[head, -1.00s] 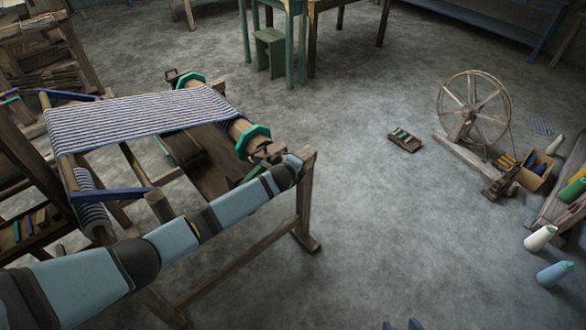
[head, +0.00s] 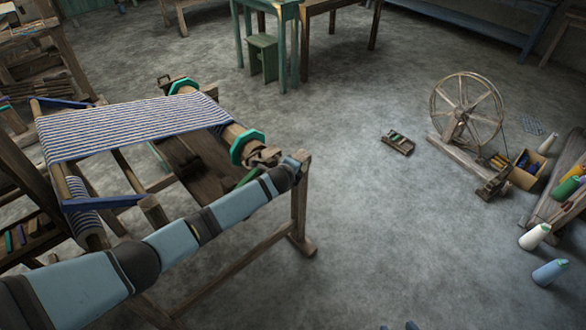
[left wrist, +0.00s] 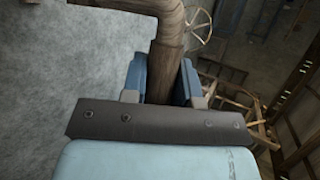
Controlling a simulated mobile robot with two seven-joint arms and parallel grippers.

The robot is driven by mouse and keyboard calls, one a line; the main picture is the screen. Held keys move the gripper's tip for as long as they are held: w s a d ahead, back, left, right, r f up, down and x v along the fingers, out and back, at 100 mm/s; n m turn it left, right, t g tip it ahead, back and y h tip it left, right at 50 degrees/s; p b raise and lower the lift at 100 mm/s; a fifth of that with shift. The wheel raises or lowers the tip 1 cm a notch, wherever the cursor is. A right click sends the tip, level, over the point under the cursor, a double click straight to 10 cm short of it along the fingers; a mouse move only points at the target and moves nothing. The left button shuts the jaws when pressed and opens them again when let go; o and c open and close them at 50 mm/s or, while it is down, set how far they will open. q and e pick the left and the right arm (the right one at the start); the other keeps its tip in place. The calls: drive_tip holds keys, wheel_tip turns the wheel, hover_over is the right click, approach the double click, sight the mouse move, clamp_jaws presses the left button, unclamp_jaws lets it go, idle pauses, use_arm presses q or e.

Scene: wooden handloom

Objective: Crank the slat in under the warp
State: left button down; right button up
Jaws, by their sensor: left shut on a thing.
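The warp (head: 130,122) is a blue-and-white striped sheet stretched across the wooden loom on the left. It runs to a round beam with teal octagonal flanges (head: 247,148). My left gripper (head: 293,163) is at the near end of that beam, beside the loom's corner post. In the left wrist view its two blue fingers (left wrist: 162,82) are shut on a brown wooden bar (left wrist: 167,45), apparently the crank handle. Its grip is mostly hidden in the head view. I cannot make out the slat for certain. Two blue tips of my right gripper (head: 397,326) show apart at the bottom edge.
The loom's corner post (head: 299,205) stands close to my left gripper. A spinning wheel (head: 466,108), a carton (head: 526,170) and bottle-shaped spools (head: 535,236) are at the right. A small tray (head: 398,143) lies on the floor.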

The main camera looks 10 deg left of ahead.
use_arm(q)
drive_tip(key=c, duration=0.9)
unclamp_jaws()
drive_tip(key=shift+w+d+r, duration=0.1)
drive_tip(key=shift+d+r, duration=0.1)
drive_tip(key=shift+r, duration=0.05)
drive_tip(key=shift+f, duration=0.1)
drive_tip(key=v, duration=1.3)
drive_tip(key=shift+s+a+r, duration=0.1)
drive_tip(key=shift+s+r, duration=0.1)
drive_tip(key=shift+s, duration=0.15)
